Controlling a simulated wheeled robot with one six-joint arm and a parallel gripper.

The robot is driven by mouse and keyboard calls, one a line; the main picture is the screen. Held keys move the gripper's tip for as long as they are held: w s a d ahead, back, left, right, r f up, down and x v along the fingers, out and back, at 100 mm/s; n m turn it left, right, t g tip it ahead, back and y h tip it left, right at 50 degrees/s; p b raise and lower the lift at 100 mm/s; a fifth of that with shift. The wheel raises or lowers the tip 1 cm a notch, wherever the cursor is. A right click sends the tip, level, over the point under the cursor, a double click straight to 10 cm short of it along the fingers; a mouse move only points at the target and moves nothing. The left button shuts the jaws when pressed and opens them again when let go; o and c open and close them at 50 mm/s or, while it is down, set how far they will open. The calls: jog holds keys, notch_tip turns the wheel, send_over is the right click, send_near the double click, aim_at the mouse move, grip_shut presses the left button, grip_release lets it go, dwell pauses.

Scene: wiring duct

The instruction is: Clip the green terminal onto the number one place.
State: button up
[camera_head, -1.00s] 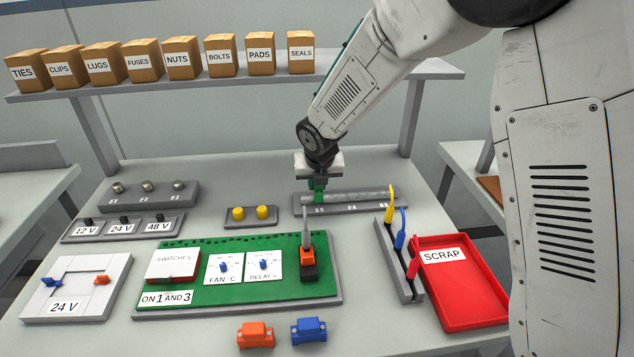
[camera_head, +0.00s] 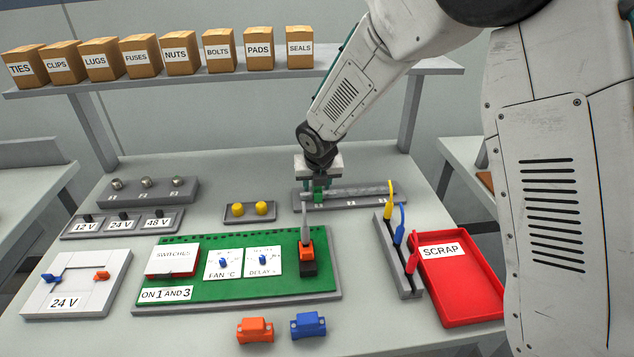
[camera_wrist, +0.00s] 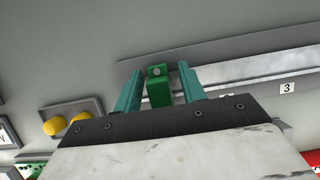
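The green terminal (camera_head: 319,196) sits at the left part of the grey rail (camera_head: 362,191), above the leftmost number label, which I take to be the number one place. The wrist view shows the green terminal (camera_wrist: 158,88) upright at the rail's end, between my two teal fingers. My gripper (camera_head: 311,187) is open around it; a narrow gap shows on each side of the terminal in the wrist view (camera_wrist: 158,84). Whether the terminal's foot is fully seated on the rail is hidden. The number 3 label (camera_wrist: 287,87) shows to the right.
Two yellow caps (camera_head: 249,209) stand on a small block left of the rail. The green board (camera_head: 200,294) lies in front.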

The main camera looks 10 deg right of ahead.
aim_at(319, 191)
jog(key=shift+s+a, duration=0.1)
jog(key=v, duration=0.7)
jog(key=shift+s+r, duration=0.1)
jog(key=shift+r, duration=0.3)
jog(key=shift+s+d+m, duration=0.1)
jog(key=shift+d+m, duration=0.1)
jog(key=shift+m, duration=0.5)
jog(key=s+d+r+m+g, duration=0.1)
jog(key=s+d+r+m, duration=0.3)
jog(key=s+m, duration=0.7)
jog(key=s+d+r+m+g, duration=0.1)
jog(key=s+d+r+m, duration=0.3)
jog(key=s+d+m, duration=0.4)
jog(key=s+d+r+m+g, duration=0.1)
jog(key=s+d+r+m, duration=0.3)
jog(key=s+m, duration=1.1)
jog(key=s+d, duration=0.2)
jog(key=d, duration=0.1)
jog(key=shift+r+m, duration=0.3)
